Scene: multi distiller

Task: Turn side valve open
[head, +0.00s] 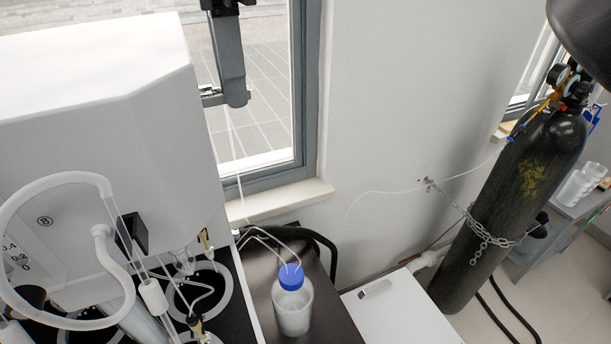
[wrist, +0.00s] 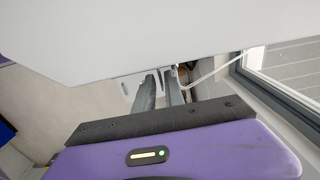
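The white distiller (head: 110,110) fills the left of the head view, with glass and tubing at its front. Small yellow-and-black fittings show there, one near its right side (head: 205,240) and one lower down (head: 196,326). I cannot tell which part is the side valve. My gripper (wrist: 160,82) shows in the wrist view as two grey fingers beyond a purple body. A narrow gap shows between the fingers, and I see nothing clearly held. Small white and brownish parts lie near the fingertips, under a large white surface (wrist: 150,35), too small to make out.
A clear bottle with a blue cap (head: 292,298) stands on the dark bench right of the distiller, with thin tubes running into it. A dark gas cylinder (head: 520,190) is chained to the wall at the right. A window (head: 262,80) is behind.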

